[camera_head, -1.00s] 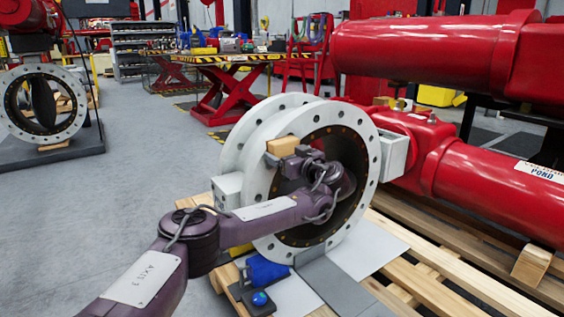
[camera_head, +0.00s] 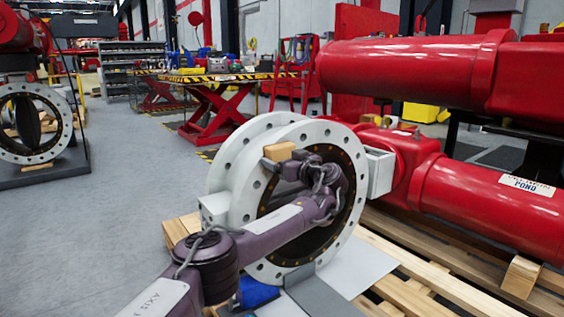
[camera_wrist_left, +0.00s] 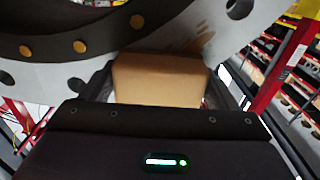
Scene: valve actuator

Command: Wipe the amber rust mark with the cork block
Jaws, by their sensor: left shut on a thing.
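My left gripper (camera_wrist_left: 160,84) is shut on the cork block (camera_wrist_left: 158,78), a tan block with its sides between the two fingers. In the head view the cork block (camera_head: 280,151) is at the upper left of the white valve flange (camera_head: 258,185), against or very close to its face. The amber rust mark (camera_wrist_left: 200,40) shows in the left wrist view as brownish streaks on the pale flange, just beyond the block's upper right edge. The block may hide part of it. I cannot make out the mark in the head view. My right gripper is not in view.
Large red actuator cylinders (camera_head: 410,62) extend right from the valve. The valve stands on a wooden pallet (camera_head: 440,262). A blue object (camera_head: 256,292) lies low beside my left arm. A red lift table (camera_head: 215,105) stands behind.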

